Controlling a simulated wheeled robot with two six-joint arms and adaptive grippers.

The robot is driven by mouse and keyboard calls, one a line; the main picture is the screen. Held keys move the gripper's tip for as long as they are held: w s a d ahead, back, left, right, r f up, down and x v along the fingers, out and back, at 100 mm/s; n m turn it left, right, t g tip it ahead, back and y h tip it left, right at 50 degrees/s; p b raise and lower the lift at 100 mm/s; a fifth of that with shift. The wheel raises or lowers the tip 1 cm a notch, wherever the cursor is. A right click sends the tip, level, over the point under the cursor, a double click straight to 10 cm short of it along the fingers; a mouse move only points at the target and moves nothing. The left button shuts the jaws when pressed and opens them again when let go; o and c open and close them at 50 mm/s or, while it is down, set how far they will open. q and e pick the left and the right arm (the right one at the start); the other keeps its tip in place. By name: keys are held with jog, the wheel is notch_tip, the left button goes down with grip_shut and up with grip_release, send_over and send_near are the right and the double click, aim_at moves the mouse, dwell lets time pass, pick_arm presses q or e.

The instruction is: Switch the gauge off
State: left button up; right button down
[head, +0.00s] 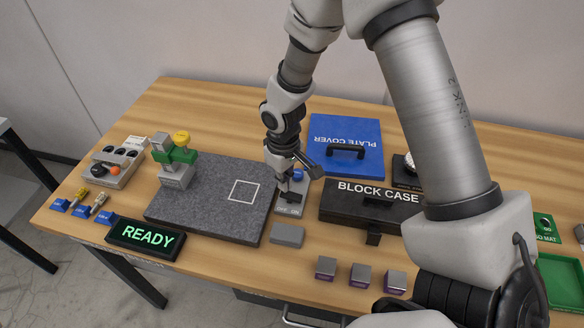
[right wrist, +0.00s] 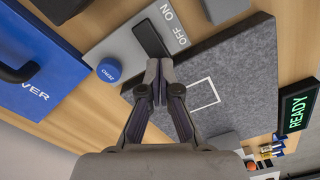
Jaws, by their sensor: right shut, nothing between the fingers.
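A grey switch panel (head: 290,209) lies beside the granite plate, marked OFF and ON, with a black switch (head: 291,197) and a blue ZERO button (head: 298,174). In the right wrist view the black switch (right wrist: 151,40) is just beyond the fingertips, beside the OFF and ON lettering. My right gripper (head: 284,186) is shut and empty, with its tips at the switch's near end in the wrist view; I cannot tell whether they touch. The display (head: 146,236) glows green with READY. A grey, green and yellow stand (head: 175,162) is on the plate. My left gripper is not in view.
The granite plate (head: 214,210) fills the middle left. A blue plate cover (head: 345,137) with a handle and a black block case (head: 350,207) stand right of the panel. A grey block (head: 287,234) and several small cubes (head: 360,275) lie in front.

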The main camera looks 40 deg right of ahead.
jog(key=shift+f+b, duration=0.85)
jog(key=shift+f, duration=0.45)
dwell(0.4)
notch_tip(320, 180, up, 7)
jog(key=p, duration=0.6)
jog(key=shift+r+p, duration=0.1)
jog(key=shift+p, duration=0.2)
